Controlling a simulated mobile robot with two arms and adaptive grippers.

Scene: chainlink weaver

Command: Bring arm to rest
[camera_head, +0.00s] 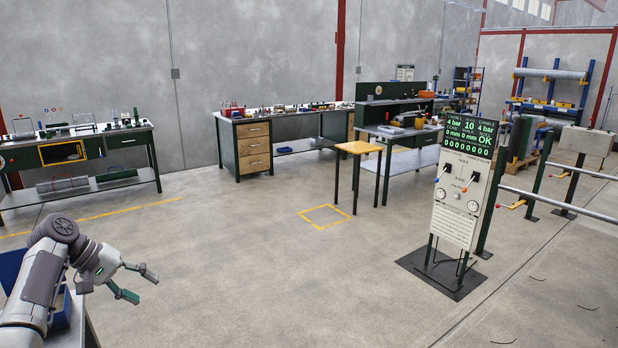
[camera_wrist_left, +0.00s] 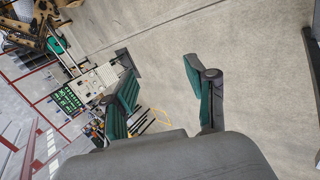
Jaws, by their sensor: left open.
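My left gripper (camera_head: 138,283) is at the lower left of the head view, held in the air over bare concrete floor. Its two green-tipped fingers are spread apart with nothing between them. The left wrist view also shows the open fingers (camera_wrist_left: 165,90), with only floor behind the gap. My left arm comes in from the lower left corner and bends at the elbow. My right gripper is not in either view.
A control panel (camera_head: 462,190) on a stand is at the right, beside horizontal rails (camera_head: 560,202). A small yellow-topped table (camera_head: 358,147) stands near the middle. Workbenches line the back wall, including a drawer bench (camera_head: 254,150). The floor around a yellow square (camera_head: 324,216) is clear.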

